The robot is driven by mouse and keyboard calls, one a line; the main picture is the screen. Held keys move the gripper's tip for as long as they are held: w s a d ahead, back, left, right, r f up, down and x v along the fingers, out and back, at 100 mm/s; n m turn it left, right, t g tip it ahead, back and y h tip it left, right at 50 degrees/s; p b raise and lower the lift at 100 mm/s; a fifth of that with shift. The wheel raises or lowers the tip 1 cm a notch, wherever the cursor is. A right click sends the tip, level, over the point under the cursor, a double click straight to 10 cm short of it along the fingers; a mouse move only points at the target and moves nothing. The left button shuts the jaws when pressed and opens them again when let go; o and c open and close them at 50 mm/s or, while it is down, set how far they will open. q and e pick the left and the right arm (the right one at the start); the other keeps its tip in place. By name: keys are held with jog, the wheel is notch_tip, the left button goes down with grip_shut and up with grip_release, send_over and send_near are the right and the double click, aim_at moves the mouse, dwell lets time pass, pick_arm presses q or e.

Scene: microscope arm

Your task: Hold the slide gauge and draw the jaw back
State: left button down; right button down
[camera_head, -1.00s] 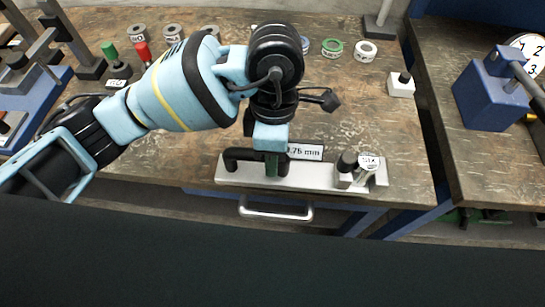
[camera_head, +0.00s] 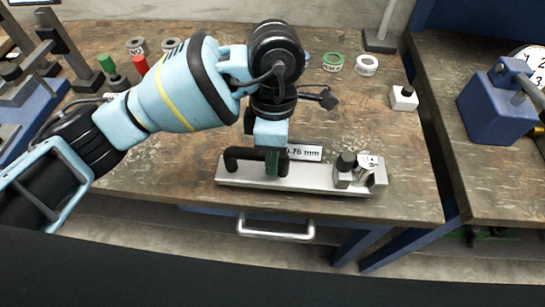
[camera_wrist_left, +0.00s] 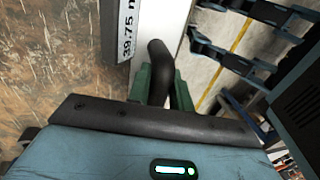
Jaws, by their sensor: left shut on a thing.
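The slide gauge (camera_head: 311,178) lies along the front edge of the bench, a pale metal bar with a black bow handle (camera_head: 233,155) at its left end. A sliding jaw with a black knob (camera_head: 346,161) sits near the right end, beside a small labelled metal cylinder (camera_head: 367,165). My left gripper (camera_head: 271,163) comes down from above, its green fingers shut on the black handle, which also shows in the left wrist view (camera_wrist_left: 158,70). A label plate behind the bar reads 39.75 mm in the left wrist view (camera_wrist_left: 126,30). My right gripper is out of view.
Several labelled rings, among them a green one (camera_head: 332,62), stand at the back of the bench. A blue vise-like block (camera_head: 490,108) stands on the right bench. The bench front right of the gauge is clear.

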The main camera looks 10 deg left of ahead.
pick_arm(q)
jog(key=shift+w+f+b, duration=0.15)
jog(key=shift+w+b, duration=0.25)
jog(key=shift+w, duration=0.5)
jog(key=shift+w+f+b, duration=0.1)
jog(key=shift+w+b, duration=0.3)
jog(key=shift+w, duration=0.45)
jog(key=shift+w+a+f+b, duration=0.1)
jog(key=shift+w+f+b, duration=0.1)
jog(key=shift+w+b, duration=0.55)
jog(key=shift+w+a+f+b, duration=0.1)
jog(key=shift+w+f+b, duration=0.15)
jog(key=shift+w, duration=0.9)
jog(key=shift+f, duration=0.2)
jog(key=shift+f, duration=0.15)
jog(key=shift+a+f, duration=0.1)
jog(key=shift+f, duration=0.05)
